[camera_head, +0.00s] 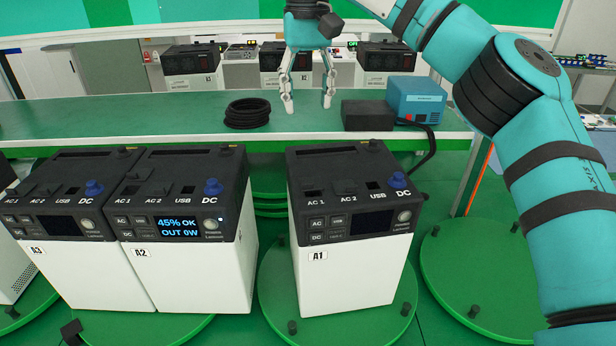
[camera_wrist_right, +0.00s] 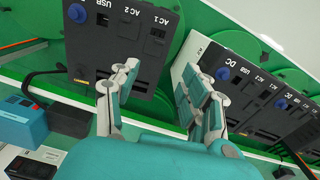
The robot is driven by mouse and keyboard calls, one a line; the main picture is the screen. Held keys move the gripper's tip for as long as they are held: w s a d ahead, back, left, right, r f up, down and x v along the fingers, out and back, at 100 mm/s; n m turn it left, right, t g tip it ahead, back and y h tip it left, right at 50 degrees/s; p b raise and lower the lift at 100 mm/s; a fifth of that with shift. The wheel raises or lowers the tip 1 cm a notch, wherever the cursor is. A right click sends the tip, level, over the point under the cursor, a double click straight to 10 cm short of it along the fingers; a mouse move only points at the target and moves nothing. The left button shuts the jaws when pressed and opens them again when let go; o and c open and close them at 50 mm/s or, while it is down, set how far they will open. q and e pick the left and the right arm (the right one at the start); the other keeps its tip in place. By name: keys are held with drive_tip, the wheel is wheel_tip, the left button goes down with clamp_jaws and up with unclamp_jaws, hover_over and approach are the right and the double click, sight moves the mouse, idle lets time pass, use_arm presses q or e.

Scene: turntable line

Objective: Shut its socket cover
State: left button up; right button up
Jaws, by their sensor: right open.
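Power station A1 (camera_head: 350,270), white with a black top, stands alone on a green turntable. Power station A2 (camera_head: 190,275), its screen lit "45% OK OUT 0W", stands left of it, touching or nearly touching A3 (camera_head: 85,270). Each black top has AC 1, AC 2, USB and DC sockets; a blue cap or plug (camera_head: 397,180) sits at A1's DC socket. I cannot clearly tell which socket covers are up or down. My right gripper (camera_head: 308,98) is open and empty, pointing down behind A1. In the right wrist view its fingers (camera_wrist_right: 158,75) spread near A1's top (camera_wrist_right: 140,30).
A green shelf (camera_head: 190,115) behind holds a black cable coil (camera_head: 247,113), a dark box (camera_head: 368,116) and a blue box (camera_head: 415,98) with a cable hanging off the edge. An empty turntable (camera_head: 475,270) lies at right. More stations (camera_head: 192,65) stand further back.

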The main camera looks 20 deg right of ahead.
sight(309, 183)
wheel_tip(309, 183, down, 17)
drive_tip(key=p, duration=0.2)
drive_tip(key=shift+p, duration=0.4)
clamp_jaws()
drive_tip(key=shift+d, duration=0.1)
idle(0.4)
